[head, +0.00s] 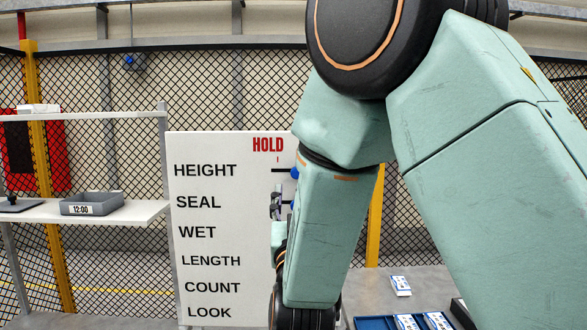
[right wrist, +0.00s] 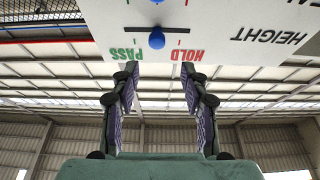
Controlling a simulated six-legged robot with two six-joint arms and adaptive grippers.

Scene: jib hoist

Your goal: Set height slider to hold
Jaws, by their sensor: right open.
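The white board (head: 225,240) lists HEIGHT, SEAL, WET, LENGTH, COUNT and LOOK, with red HOLD above its right part. The blue height slider knob (head: 295,173) shows at the edge of my right arm, which hides the rest of its track. In the upside-down right wrist view, the height knob (right wrist: 156,38) sits about midway between the green PASS side and the red HOLD side. My right gripper (right wrist: 160,72) is open and empty, its fingertips apart on either side below the knob in the picture, not touching it. It is partly hidden in the head view (head: 276,195). My left gripper is not in view.
Another blue knob (right wrist: 155,1) is cut off at the wrist view's top edge. A shelf (head: 140,211) at left holds a grey tray (head: 90,207) marked 12:00. A blue tray (head: 375,323) with cards lies at lower right. Mesh fencing stands behind.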

